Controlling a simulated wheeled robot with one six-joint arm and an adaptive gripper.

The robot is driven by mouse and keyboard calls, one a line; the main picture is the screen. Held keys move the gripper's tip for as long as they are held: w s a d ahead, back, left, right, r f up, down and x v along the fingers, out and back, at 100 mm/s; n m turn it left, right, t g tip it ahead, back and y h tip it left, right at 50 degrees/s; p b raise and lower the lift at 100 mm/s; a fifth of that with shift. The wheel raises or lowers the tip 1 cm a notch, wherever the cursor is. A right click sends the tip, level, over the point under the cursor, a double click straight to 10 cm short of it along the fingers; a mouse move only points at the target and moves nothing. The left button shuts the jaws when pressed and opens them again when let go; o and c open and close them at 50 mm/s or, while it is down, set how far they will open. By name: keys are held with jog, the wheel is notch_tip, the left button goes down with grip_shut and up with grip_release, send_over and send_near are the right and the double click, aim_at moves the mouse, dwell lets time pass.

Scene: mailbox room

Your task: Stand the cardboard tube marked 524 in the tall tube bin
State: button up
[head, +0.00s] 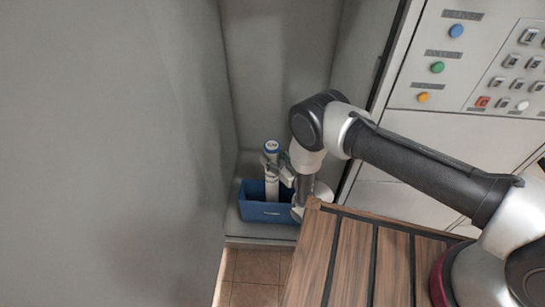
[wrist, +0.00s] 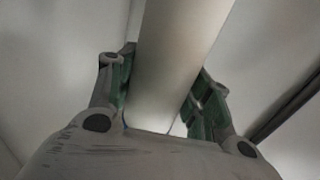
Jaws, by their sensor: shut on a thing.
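The cardboard tube (head: 271,172) is pale with a blue-rimmed top end; the marking on that end is too small to read surely. It is close to upright, and its lower part goes down behind the front wall of the blue bin (head: 265,212). I cannot see whether its foot touches the bin's floor. My gripper (head: 282,163) is shut on the tube from the right. In the wrist view the pale tube (wrist: 178,60) runs between the two green-padded fingers of my gripper (wrist: 163,95).
The bin stands in a grey alcove with walls at its left and back. A slatted wooden surface (head: 345,260) lies in front at the right. A panel with coloured buttons (head: 437,67) and a keypad (head: 515,75) is at the right. Tiled floor (head: 252,275) shows below.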

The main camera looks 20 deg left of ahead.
jog(key=o, duration=1.5)
jog(key=shift+f, duration=0.1)
jog(key=shift+o, duration=0.2)
jog(key=v, duration=1.2)
jog(key=shift+s, duration=0.15)
